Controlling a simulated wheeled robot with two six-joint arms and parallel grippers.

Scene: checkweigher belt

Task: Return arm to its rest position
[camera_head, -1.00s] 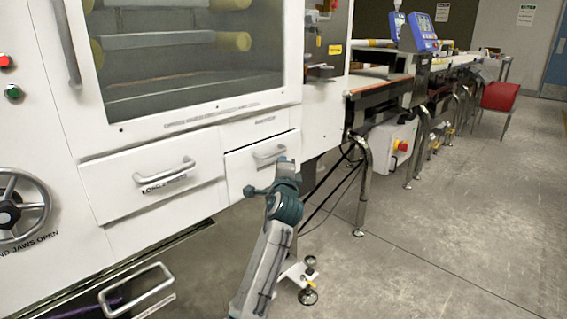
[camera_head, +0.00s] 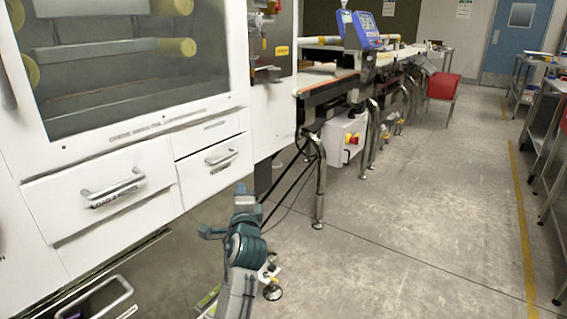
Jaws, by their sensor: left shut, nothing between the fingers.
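My left arm (camera_head: 240,262) comes up from the bottom of the head view, a grey and teal arm bent near its end. Its end part, with the left gripper (camera_head: 243,190), is small and seen from behind. The gripper is shut and empty. It stands in front of the lower right of the white machine, apart from the drawer as far as I can tell. My right gripper is not in view.
The belt line (camera_head: 325,82) on metal legs runs back with a blue display (camera_head: 366,28).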

